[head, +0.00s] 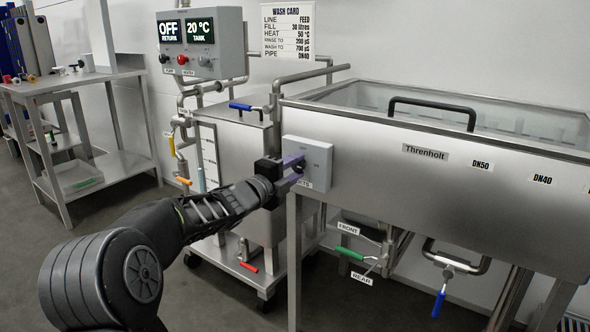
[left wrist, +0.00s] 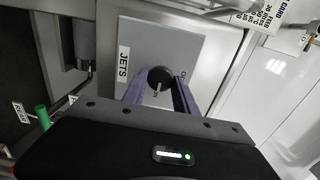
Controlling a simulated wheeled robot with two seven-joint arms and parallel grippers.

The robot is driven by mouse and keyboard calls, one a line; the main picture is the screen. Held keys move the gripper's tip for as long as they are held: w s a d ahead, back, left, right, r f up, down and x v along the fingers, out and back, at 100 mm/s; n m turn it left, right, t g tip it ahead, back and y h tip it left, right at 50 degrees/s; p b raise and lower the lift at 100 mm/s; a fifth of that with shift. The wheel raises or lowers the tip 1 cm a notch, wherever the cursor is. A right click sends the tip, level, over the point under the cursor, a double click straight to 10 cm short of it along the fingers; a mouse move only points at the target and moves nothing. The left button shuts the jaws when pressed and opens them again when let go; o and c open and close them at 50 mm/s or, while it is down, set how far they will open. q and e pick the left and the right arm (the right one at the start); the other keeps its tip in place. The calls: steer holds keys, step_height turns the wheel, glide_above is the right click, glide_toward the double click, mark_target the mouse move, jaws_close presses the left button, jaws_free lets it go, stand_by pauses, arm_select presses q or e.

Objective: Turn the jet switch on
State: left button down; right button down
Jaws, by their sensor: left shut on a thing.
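The jet switch is a black rotary knob (left wrist: 160,79) on a grey box (head: 318,158) at the left front of the steel tank. A label reading JETS (left wrist: 124,66) sits beside the knob in the left wrist view. My left gripper (head: 297,164) has its purple fingers at the box, shut on the knob, one finger on each side of it in the left wrist view (left wrist: 160,90). Small lettering lies on the box near the knob, partly hidden; I cannot tell the knob's exact setting. My right gripper is not in view.
A control box (head: 203,43) shows OFF and 20 °C. A wash card (head: 287,29) hangs behind. The steel tank (head: 440,155) fills the right, with a green-handled valve (head: 350,254) and a blue-handled valve (head: 438,303) below. A steel table (head: 75,85) stands left.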

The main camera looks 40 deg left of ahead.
arm_select(q)
steer(key=c, duration=1)
jaws_free()
steer(key=s+p, duration=0.1)
steer(key=s, duration=0.6)
steer(key=shift+s+d+p, duration=0.1)
steer(key=shift+s+p, duration=0.2)
steer(key=shift+s, duration=0.1)
